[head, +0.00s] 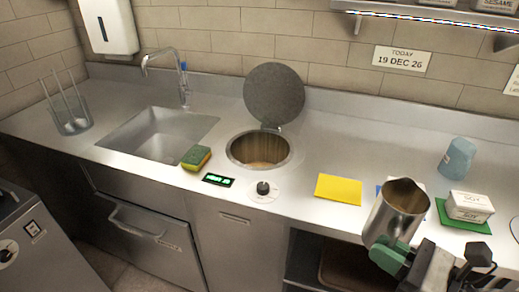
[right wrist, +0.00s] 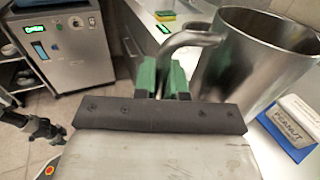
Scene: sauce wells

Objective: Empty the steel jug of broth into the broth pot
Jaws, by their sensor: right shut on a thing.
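The steel jug (head: 397,210) is in front of the counter's right part in the head view, and it also shows large in the right wrist view (right wrist: 250,62). My right gripper (head: 390,254) has green fingers and is shut on the jug's handle (right wrist: 188,42). The jug's mouth faces up; its contents cannot be made out clearly. The broth pot (head: 236,152) is a round well sunk in the counter, left of the jug and apart from it. Its dark round lid (head: 273,93) stands open behind it. Brownish content shows inside. My left gripper is not in view.
A green and yellow sponge (head: 196,157), a lit display (head: 218,180) and a knob (head: 263,188) sit near the pot. A yellow sheet (head: 338,189) lies between pot and jug. A white tub (head: 469,206) and a blue cup (head: 457,158) stand right. The sink (head: 160,133) is left.

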